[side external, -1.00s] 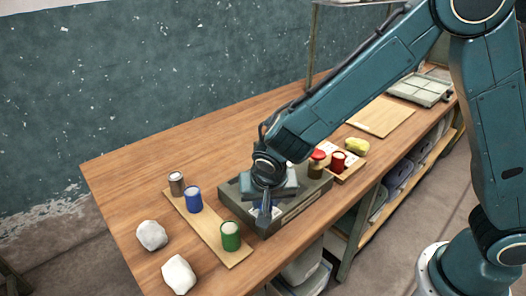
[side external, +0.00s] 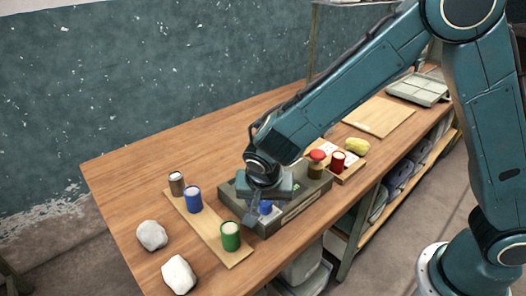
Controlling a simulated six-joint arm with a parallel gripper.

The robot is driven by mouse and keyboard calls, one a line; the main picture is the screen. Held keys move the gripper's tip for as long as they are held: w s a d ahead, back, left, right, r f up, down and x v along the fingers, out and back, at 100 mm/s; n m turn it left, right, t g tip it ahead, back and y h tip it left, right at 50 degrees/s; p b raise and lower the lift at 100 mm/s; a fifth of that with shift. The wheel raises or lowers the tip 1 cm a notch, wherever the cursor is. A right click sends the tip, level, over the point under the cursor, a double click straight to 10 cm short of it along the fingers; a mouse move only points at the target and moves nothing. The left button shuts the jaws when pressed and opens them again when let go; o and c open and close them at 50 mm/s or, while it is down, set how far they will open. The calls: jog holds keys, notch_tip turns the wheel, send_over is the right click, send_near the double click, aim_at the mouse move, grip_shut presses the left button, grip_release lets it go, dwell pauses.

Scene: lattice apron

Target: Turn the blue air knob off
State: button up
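A grey box (side external: 300,204) lies on the wooden bench. A blue piece (side external: 266,207), seemingly the blue air knob, shows at the box's near left end, partly covered by my gripper. My gripper (side external: 254,214) points down over that end of the box. One finger shows just left of the blue piece; the other is not clear. I cannot tell whether the fingers touch the blue piece or how far apart they are. The knob's pointing direction is too small to read.
A board (side external: 212,226) left of the box holds a brown can (side external: 176,184), a blue can (side external: 193,200) and a green can (side external: 230,237). Two pale lumps (side external: 165,255) lie nearer the left edge. A red-topped jar (side external: 316,165), red can (side external: 338,161) and yellow lump (side external: 356,145) stand right.

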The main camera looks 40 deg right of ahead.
jog(key=shift+r, duration=0.15)
jog(key=v, duration=1.3)
jog(key=shift+s+r, duration=0.2)
jog(key=s+d+r+n+y, duration=0.1)
jog(key=s+d+r+n, duration=0.15)
jog(key=d, duration=0.45)
jog(key=s+d+r+n+y, duration=0.1)
jog(key=s+d+r+n, duration=0.1)
jog(key=s+d+r, duration=0.3)
jog(key=s+d+n+t+y, duration=0.1)
jog(key=s+d+n, duration=0.3)
jog(key=s, duration=0.6)
jog(key=shift+s+d+f+n+t, duration=0.3)
jog(key=shift+d+t, duration=0.5)
jog(key=shift+d, duration=0.45)
